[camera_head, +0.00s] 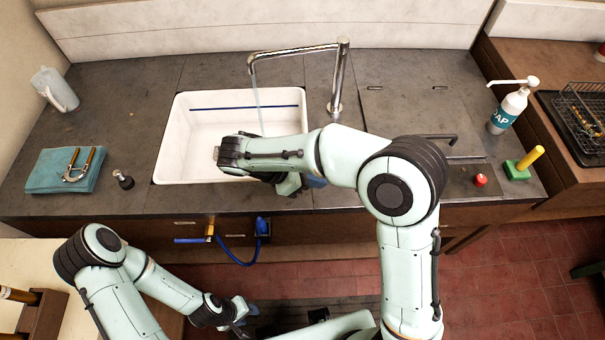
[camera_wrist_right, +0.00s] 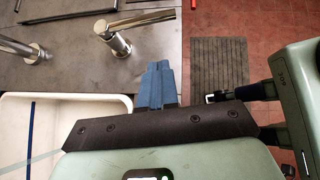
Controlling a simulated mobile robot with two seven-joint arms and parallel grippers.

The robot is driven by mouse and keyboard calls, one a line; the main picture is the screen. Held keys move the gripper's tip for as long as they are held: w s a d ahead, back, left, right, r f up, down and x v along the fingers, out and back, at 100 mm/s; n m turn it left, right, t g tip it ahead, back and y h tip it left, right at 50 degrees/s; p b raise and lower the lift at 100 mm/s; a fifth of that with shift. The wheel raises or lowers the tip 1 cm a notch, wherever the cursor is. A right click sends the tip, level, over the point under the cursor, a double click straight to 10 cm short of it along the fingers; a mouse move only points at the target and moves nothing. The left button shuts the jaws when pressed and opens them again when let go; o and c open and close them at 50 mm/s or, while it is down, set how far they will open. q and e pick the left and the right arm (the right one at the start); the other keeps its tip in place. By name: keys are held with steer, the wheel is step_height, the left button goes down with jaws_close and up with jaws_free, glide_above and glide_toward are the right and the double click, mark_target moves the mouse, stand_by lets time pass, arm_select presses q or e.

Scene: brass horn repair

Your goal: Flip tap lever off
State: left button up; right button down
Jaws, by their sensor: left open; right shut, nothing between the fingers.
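The chrome tap (camera_head: 338,85) stands behind the white sink (camera_head: 170,140), and a thin water stream (camera_head: 257,95) falls from its spout. In the right wrist view, the tap's base (camera_wrist_right: 35,52) is at the left. Nearer the fingers stands a short chrome post with a lever (camera_wrist_right: 113,40), its bar reaching right; my right arm seems to hide it in the head view. My right gripper (camera_wrist_right: 155,85) is shut and empty, its blue fingertips below the lever in the picture, apparently apart from it. My left gripper (camera_head: 243,312) is open and empty, low in front of the counter.
A soap bottle (camera_head: 508,110), a green block with yellow handle (camera_head: 524,163) and a red knob (camera_head: 480,180) are on the right. A teal cloth (camera_head: 45,172) lies left. A blue hose (camera_head: 232,256) hangs below the counter edge. Bare counter lies behind my right elbow.

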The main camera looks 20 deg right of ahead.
steer(key=d, duration=0.2)
steer(key=d+f, duration=0.1)
steer(key=d, duration=0.3)
steer(key=shift+s+f, duration=0.15)
steer(key=shift+f, duration=0.15)
arm_select(q)
steer(key=shift+s+f, duration=0.1)
arm_select(e)
steer(key=shift+s+d+n+t, duration=0.25)
steer(key=shift+d+n+t, duration=0.1)
steer(key=shift+n+t, duration=0.2)
steer(key=shift+s+d+n, duration=0.15)
steer(key=shift+d+n, duration=0.1)
steer(key=shift+n, duration=0.1)
steer(key=d+n+t, duration=0.2)
steer(key=shift+s+n+t, duration=0.3)
steer(key=shift+n+t, duration=0.05)
steer(key=shift+n, duration=0.05)
steer(key=shift+d+n+t+y, duration=0.5)
steer(key=shift+d+n+t, duration=0.15)
steer(key=shift+n, duration=0.25)
arm_select(q)
steer(key=shift+s+f, duration=0.25)
steer(key=shift+f, duration=0.15)
arm_select(e)
steer(key=shift+d, duration=0.5)
